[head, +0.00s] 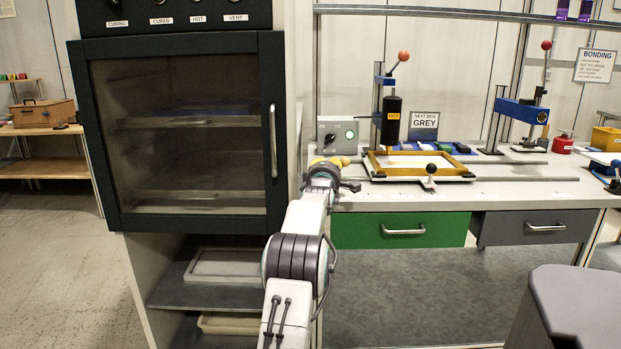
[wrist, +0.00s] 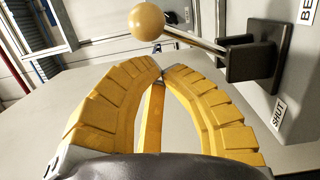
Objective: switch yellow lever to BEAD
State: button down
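The yellow lever has a round yellow knob (wrist: 147,22) on a metal rod that runs to a black bracket (wrist: 254,58) on a grey panel. A SHUT label (wrist: 279,113) is beside the bracket, and a partly cut-off label starting "BE" (wrist: 307,12) is at the upper right. In the wrist view, my gripper (wrist: 162,70) has its yellow fingertips drawn together, with nothing seen held. The knob and rod are just beyond the tips; I cannot tell whether they touch. In the head view, my gripper (head: 328,160) is at the bench's left end, with the knob (head: 345,161) close by.
A wooden frame (head: 415,163) and black HOT cylinder (head: 391,120) are to the right. A dark oven (head: 180,130) stands close on the left. A green drawer (head: 400,230) is below the bench top.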

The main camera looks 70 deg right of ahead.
jog(key=shift+s+d+m, duration=0.1)
jog(key=shift+s+m, duration=0.1)
jog(key=shift+m, duration=0.1)
jog(key=shift+s+d, duration=0.1)
jog(key=shift+s, duration=0.2)
jog(key=shift+s+f, duration=0.1)
jog(key=shift+s, duration=0.05)
dwell(0.4)
